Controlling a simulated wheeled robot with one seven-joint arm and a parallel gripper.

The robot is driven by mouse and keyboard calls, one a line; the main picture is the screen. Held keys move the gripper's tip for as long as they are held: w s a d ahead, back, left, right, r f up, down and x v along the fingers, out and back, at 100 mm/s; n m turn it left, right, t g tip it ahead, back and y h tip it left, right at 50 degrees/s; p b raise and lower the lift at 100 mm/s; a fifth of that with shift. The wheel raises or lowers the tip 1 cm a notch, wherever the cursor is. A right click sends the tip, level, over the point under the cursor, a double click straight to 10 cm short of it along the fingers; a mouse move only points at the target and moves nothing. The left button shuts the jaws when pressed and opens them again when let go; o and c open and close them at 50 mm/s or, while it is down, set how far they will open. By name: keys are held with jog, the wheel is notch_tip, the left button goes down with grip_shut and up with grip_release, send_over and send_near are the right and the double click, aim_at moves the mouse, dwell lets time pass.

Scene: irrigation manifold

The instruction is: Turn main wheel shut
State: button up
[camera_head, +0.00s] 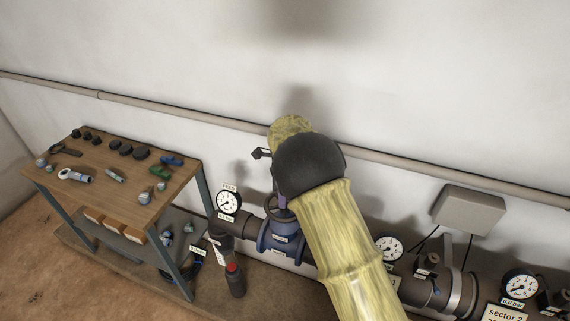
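A dark handwheel (272,212) sits on top of a blue valve body (279,240) on the pipe along the wall, left of my arm. The right side of the wheel is covered by my arm. My yellow arm with its black joint reaches up from the bottom right and bends over above the valve. My gripper is mostly hidden behind this joint. A small dark part sticks out left of it, and a thin purplish part shows just above the wheel. I cannot see the fingertips or tell whether they touch the wheel.
A wooden workbench (121,171) with tools stands at the left. A gauge (228,201) is left of the valve, with a dark red-topped cylinder (235,280) below. More gauges (519,285) and pipe fittings (428,268) are at the right. A grey box (468,209) hangs on the wall.

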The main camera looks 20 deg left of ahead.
notch_tip(320, 180, up, 14)
jog(key=b, duration=0.2)
dwell(0.4)
jog(key=s+d+f+n, duration=0.1)
jog(key=d+n, duration=0.1)
jog(key=d, duration=0.5)
jog(key=s+d+f+n+t, duration=0.1)
jog(key=d+n, duration=0.1)
jog(key=d, duration=0.5)
jog(key=s+d+f+n, duration=0.1)
jog(key=d+n, duration=0.2)
jog(key=d, duration=0.4)
jog(key=s+d+f+n, duration=0.2)
jog(key=s+d+n, duration=0.3)
jog(key=s, duration=0.3)
jog(key=s+d+f+n+t, duration=0.1)
jog(key=s+d+f+n, duration=0.1)
jog(key=s+d+n, duration=0.2)
jog(key=s+d, duration=0.3)
jog(key=s, duration=0.2)
jog(key=shift+d+f+n+t, duration=0.25)
jog(key=shift+d+n+t, duration=0.05)
jog(key=shift+n, duration=0.1)
jog(key=shift+s, duration=0.1)
